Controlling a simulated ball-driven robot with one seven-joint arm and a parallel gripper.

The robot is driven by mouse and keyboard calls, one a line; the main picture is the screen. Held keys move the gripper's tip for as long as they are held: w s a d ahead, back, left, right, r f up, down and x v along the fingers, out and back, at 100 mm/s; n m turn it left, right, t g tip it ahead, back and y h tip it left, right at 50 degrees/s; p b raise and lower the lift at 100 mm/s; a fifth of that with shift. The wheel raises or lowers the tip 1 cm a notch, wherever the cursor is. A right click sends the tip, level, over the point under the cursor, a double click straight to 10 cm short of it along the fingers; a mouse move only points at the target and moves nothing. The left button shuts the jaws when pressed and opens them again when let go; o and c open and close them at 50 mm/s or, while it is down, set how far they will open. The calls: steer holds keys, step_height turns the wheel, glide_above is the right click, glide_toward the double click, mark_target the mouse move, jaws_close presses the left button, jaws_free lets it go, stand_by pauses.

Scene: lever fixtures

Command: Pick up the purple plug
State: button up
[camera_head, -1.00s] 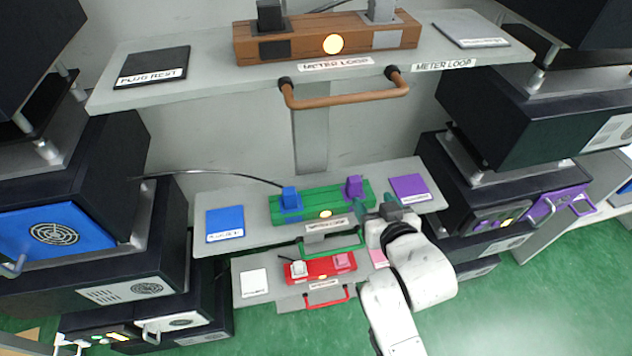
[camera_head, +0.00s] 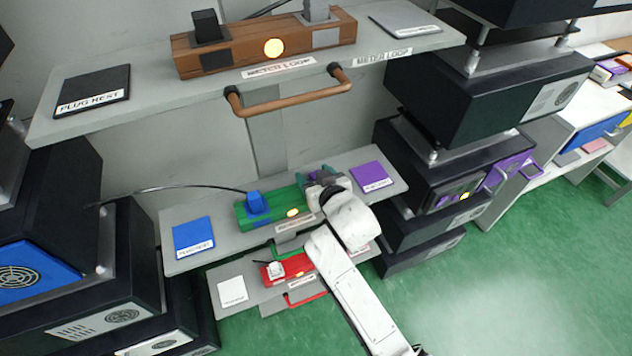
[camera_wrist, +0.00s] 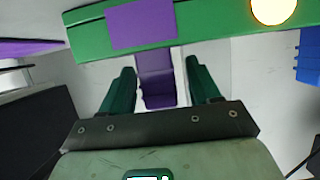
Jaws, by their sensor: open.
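The purple plug (camera_wrist: 157,82) stands at the purple patch (camera_wrist: 143,26) of the green meter block (camera_wrist: 215,18) in the wrist view. My gripper (camera_wrist: 159,78) is open, with one dark green finger on each side of the plug. Gaps show between the plug and both fingers. In the head view my gripper (camera_head: 324,178) is over the right end of the green block (camera_head: 275,211) and hides most of the plug.
A blue plug (camera_head: 256,203) with a black cable stands at the block's left end. A purple rest pad (camera_head: 370,176) lies to the right, a blue pad (camera_head: 193,237) to the left. A shelf with a brown block (camera_head: 265,42) and brown handle (camera_head: 290,100) is above.

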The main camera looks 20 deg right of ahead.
steer(key=shift+w+f, duration=0.2)
steer(key=shift+w, duration=0.2)
steer(key=shift+c, duration=0.4)
steer(key=c, duration=0.9)
steer(key=shift+c, duration=0.3)
steer(key=shift+r, duration=0.15)
